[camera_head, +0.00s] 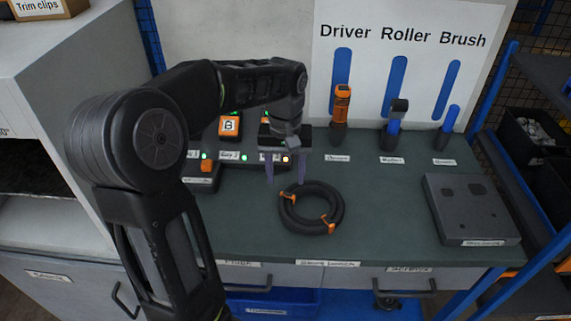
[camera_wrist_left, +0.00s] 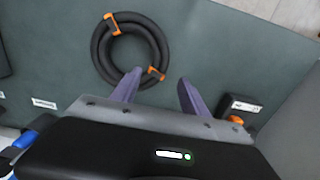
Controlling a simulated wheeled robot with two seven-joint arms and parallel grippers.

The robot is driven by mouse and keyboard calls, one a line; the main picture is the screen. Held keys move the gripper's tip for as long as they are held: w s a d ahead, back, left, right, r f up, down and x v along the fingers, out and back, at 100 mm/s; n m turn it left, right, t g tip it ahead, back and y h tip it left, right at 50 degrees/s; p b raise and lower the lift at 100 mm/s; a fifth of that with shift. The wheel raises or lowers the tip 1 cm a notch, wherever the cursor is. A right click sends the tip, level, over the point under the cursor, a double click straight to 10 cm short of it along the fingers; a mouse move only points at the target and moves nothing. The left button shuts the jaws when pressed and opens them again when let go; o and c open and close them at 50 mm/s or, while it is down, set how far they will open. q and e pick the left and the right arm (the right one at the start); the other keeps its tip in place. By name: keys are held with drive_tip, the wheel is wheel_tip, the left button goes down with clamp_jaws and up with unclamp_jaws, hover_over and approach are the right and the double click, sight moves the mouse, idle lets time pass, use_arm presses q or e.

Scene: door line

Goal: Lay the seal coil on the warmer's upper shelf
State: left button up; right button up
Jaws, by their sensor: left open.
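The seal coil is a thick black ring with orange clips (camera_head: 302,227), lying flat on the green bench top. It also shows near the top of the left wrist view (camera_wrist_left: 97,50). My left gripper (camera_head: 286,173) is open and empty, with its purple-grey fingers just behind the coil. In the left wrist view the fingertips (camera_wrist_left: 160,77) are beside the coil's edge, and contact cannot be told. The pale cabinet at the left (camera_head: 60,70) appears to be the warmer; its front opening shows a dark interior, and my arm partly hides it. My right gripper is not in view.
Charging docks with lit lamps (camera_head: 229,127) stand behind my left gripper. An orange-handled tool (camera_head: 341,105) and other tools stand upright at the back under the tool board (camera_head: 400,40). A dark grey block (camera_head: 470,205) lies at the right. The bench between coil and block is clear.

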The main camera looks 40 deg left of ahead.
use_arm(q)
drive_tip(key=shift+r, duration=1.75)
drive_tip(key=shift+o, duration=0.5)
